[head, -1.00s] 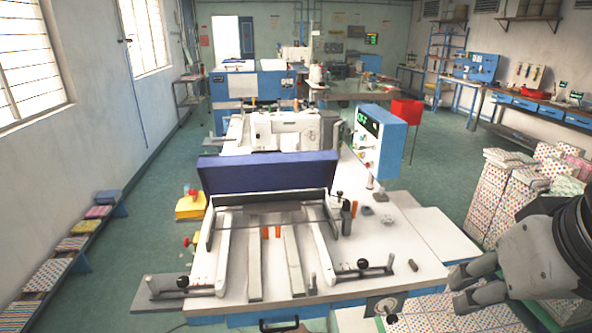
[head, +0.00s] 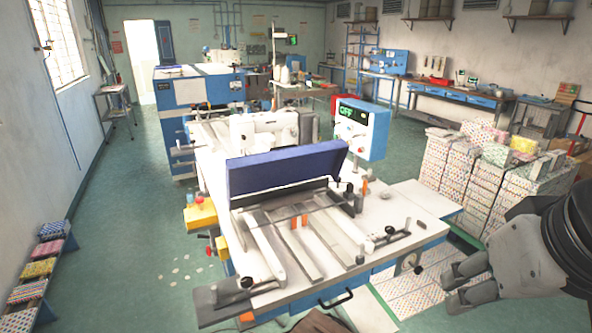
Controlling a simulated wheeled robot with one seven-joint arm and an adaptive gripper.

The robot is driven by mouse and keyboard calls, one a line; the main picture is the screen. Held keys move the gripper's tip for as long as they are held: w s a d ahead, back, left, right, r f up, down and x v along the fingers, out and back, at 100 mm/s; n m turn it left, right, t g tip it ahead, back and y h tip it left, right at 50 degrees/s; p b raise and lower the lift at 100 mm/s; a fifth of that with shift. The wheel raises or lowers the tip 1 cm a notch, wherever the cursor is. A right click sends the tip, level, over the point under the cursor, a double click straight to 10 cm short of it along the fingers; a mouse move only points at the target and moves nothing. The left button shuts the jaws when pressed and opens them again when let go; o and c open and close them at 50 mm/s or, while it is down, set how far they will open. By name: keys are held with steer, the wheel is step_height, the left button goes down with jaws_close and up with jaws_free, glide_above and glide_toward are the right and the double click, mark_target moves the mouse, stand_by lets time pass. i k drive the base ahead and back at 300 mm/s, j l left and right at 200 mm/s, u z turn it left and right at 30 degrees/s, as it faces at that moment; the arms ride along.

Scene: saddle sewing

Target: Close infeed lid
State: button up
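The infeed lid (head: 285,168) is a long dark blue panel. It stands raised and tilted back across the sewing machine table, behind the infeed area. My gripper (head: 446,289) is at the lower right, in front and to the right of the table and well apart from the lid. Its two grey fingers point left with a gap between them and nothing in it. The lid's hinge side is hidden.
A blue control box (head: 362,128) showing "OFF" stands right of the lid. A black handle (head: 336,299) sticks out from the table's front. Green floor (head: 150,240) is open at the left.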

mark_target(285, 165)
steer(key=j+z, duration=0.1)
steer(key=j, duration=0.3)
steer(key=k+j+z, duration=0.15)
steer(key=j, duration=0.3)
steer(key=j+z, duration=0.1)
steer(key=j, duration=0.3)
steer(key=i+j+z, duration=0.15)
steer(key=j, duration=0.3)
steer(key=i+j+z, duration=0.15)
steer(key=j, duration=0.35)
steer(key=i+j+z, duration=0.15)
steer(key=i+j, duration=0.15)
steer(key=j, duration=0.2)
steer(key=i+j+z, duration=0.15)
steer(key=j, duration=0.4)
steer(key=i+j+z, duration=0.15)
steer(key=j, duration=0.35)
steer(key=j+z, duration=0.15)
steer(key=j, duration=0.4)
steer(key=j+z, duration=0.15)
steer(key=j, duration=0.4)
steer(key=k+j+z, duration=0.15)
steer(key=j, duration=0.45)
